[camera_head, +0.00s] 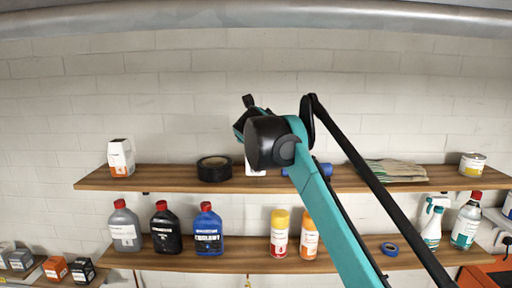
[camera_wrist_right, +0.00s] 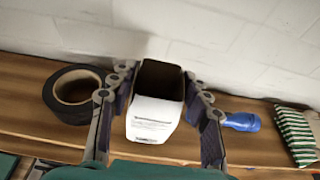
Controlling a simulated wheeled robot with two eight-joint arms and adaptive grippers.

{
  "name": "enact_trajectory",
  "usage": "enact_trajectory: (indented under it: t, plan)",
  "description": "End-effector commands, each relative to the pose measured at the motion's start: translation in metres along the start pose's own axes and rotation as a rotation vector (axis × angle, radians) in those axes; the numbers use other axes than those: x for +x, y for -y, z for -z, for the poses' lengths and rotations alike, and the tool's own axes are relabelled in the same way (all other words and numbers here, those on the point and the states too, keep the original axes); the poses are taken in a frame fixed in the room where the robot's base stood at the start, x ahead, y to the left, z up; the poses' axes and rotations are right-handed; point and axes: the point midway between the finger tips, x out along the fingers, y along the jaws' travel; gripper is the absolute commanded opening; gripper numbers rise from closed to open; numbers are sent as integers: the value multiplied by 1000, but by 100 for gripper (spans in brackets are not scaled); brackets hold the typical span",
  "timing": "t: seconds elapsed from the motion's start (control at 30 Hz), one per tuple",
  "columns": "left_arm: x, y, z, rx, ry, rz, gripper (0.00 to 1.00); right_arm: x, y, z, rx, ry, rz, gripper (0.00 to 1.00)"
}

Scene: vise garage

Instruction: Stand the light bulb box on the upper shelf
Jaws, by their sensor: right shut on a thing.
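My right gripper (camera_wrist_right: 160,76) is shut on a box (camera_wrist_right: 154,118) with a white printed face and a dark side, which I take to be the light bulb box. One finger is on each side of it. The box is at the upper shelf (camera_wrist_right: 240,148), between a black tape roll and a blue item. In the head view my wrist hides most of it, and only a white sliver (camera_head: 254,171) shows at the height of the upper shelf (camera_head: 155,180). I cannot tell whether its base touches the wood. My left gripper is not in view.
The black tape roll (camera_head: 214,168) is left of the box, the blue item (camera_head: 322,169) right. Striped gloves (camera_head: 394,171), a can (camera_head: 472,165) and a white-orange box (camera_head: 121,158) share the upper shelf. Bottles (camera_head: 208,230) stand on the lower shelf. The wall is close behind.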

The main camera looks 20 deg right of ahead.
Motion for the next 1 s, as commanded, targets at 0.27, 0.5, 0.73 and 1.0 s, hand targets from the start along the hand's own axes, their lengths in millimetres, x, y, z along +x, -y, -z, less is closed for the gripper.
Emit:
enact_trajectory:
  t: [0.27,0.5,0.73,1.0]
  plan:
    - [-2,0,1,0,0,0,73,10,1,30,0,0,0,19]
    - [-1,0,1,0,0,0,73,10,1,31,0,0,0,19]
    - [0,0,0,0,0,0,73,11,1,34,1,0,0,69]
    - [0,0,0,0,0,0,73,11,1,33,1,0,0,69]
